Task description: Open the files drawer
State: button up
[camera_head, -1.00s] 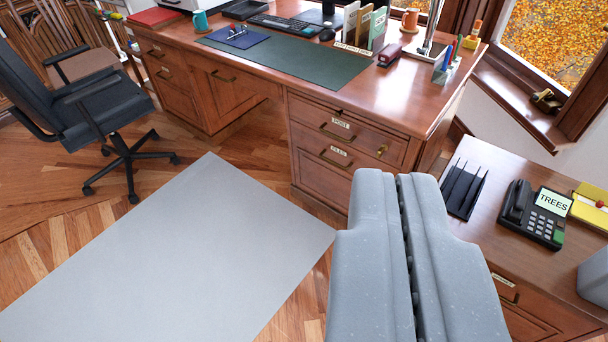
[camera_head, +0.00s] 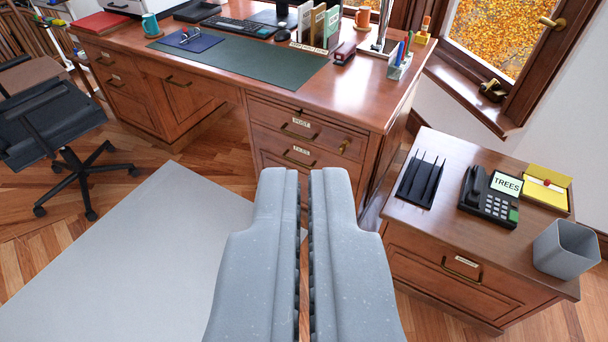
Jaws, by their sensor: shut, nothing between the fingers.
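The files drawer (camera_head: 272,152) is in the wooden desk's right pedestal, below the post drawer (camera_head: 268,116). It has a small FILES label (camera_head: 302,150) and a dark brass pull handle (camera_head: 297,161). Its front looks flush with the desk, so it appears closed. My gripper (camera_head: 304,178) is shut and empty, with only a thin slit between its two grey fingers. Its tips appear just below the files drawer's handle in the picture and hide the lower part of the pedestal. I cannot tell how far the tips are from the drawer.
A low wooden cabinet (camera_head: 400,212) with a phone (camera_head: 490,195), a black rack (camera_head: 422,180) and a grey bin (camera_head: 566,248) stands at the right. A black office chair (camera_head: 50,125) is at the left. A grey mat (camera_head: 130,255) lies on open floor.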

aim_at(272, 148)
jog(key=z, duration=0.2)
jog(key=i, duration=1.8)
jog(key=u, duration=0.4)
